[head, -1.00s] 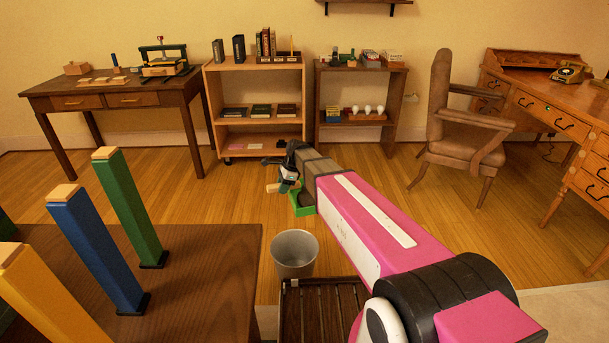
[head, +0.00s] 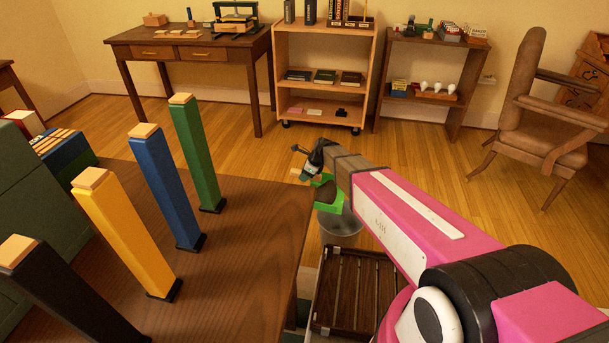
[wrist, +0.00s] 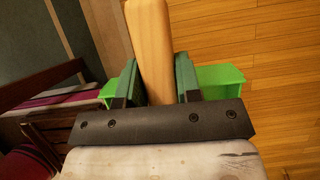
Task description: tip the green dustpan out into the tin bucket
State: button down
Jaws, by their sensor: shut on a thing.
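My gripper (head: 314,160) is shut on the pale wooden handle (wrist: 152,45) of the green dustpan (head: 333,198). In the wrist view the handle stands between the two fingers (wrist: 158,78), and bright green parts of the dustpan (wrist: 222,82) show on both sides behind them. In the head view the dustpan hangs below the gripper, tilted, with a darker patch on it; I cannot tell its contents. The tin bucket (head: 340,228) is on the floor, and the dustpan overlaps its far rim in the picture. The bucket's inside is mostly hidden.
A dark slatted rack (head: 352,290) is just in front of the bucket. A brown table (head: 255,215) with several coloured upright posts fills the near left. Shelves (head: 325,100) and a side table (head: 190,40) stand at the back, an armchair (head: 540,110) at right. Wooden floor lies between.

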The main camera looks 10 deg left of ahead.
jog(key=shift+s+d+r+y, duration=0.1)
jog(key=shift+d+r+y, duration=0.8)
jog(key=shift+d, duration=0.25)
jog(key=shift+d+r+y, duration=0.75)
jog(key=shift+d+y, duration=0.25)
jog(key=shift+d, duration=0.1)
jog(key=d+r+y, duration=0.1)
jog(key=d+y, duration=0.3)
jog(key=d, duration=0.3)
jog(key=shift+d+y, duration=0.3)
jog(key=shift+y, duration=0.1)
jog(key=shift+s, duration=0.1)
jog(key=shift+r, duration=0.1)
